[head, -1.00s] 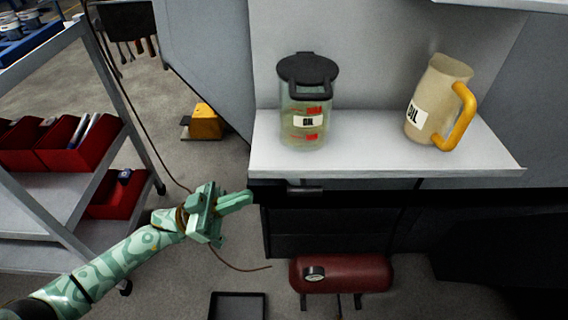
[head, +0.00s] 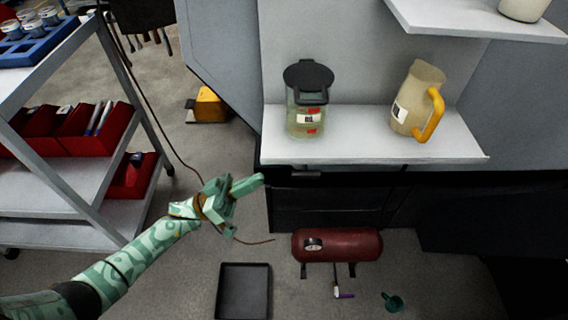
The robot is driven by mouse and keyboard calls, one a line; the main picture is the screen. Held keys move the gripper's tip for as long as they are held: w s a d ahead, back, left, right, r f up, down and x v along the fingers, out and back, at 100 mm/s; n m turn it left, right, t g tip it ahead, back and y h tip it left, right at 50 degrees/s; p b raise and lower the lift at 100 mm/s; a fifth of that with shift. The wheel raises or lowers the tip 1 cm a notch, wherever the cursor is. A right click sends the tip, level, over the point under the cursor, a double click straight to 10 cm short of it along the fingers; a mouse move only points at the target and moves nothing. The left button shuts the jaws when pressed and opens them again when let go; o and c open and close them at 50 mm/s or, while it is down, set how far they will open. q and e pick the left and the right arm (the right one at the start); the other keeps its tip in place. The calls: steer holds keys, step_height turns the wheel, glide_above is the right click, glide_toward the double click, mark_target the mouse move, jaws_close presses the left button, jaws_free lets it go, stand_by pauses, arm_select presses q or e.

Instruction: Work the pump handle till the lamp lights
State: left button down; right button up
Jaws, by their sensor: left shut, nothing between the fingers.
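My left gripper (head: 250,184), pale green, is shut and empty. It shows just left of and below the front edge of the white shelf, apart from everything. A short dark bar (head: 306,175) sits under the shelf's edge, to the right of the fingertips; I cannot tell if it is the pump handle. A clear oil reservoir with a black lid (head: 307,118) stands on the shelf and holds some yellowish liquid. I make out no lamp. My right gripper is not in view.
A beige oil jug (head: 412,95) with a yellow handle stands on the white shelf (head: 364,150). A red tank (head: 345,245) and a black tray (head: 243,292) are on the floor. A grey cart with red bins (head: 90,137) stands at left. A small green item (head: 393,302) lies lower right.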

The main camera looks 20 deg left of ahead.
arm_select(q)
steer(key=x, duration=1)
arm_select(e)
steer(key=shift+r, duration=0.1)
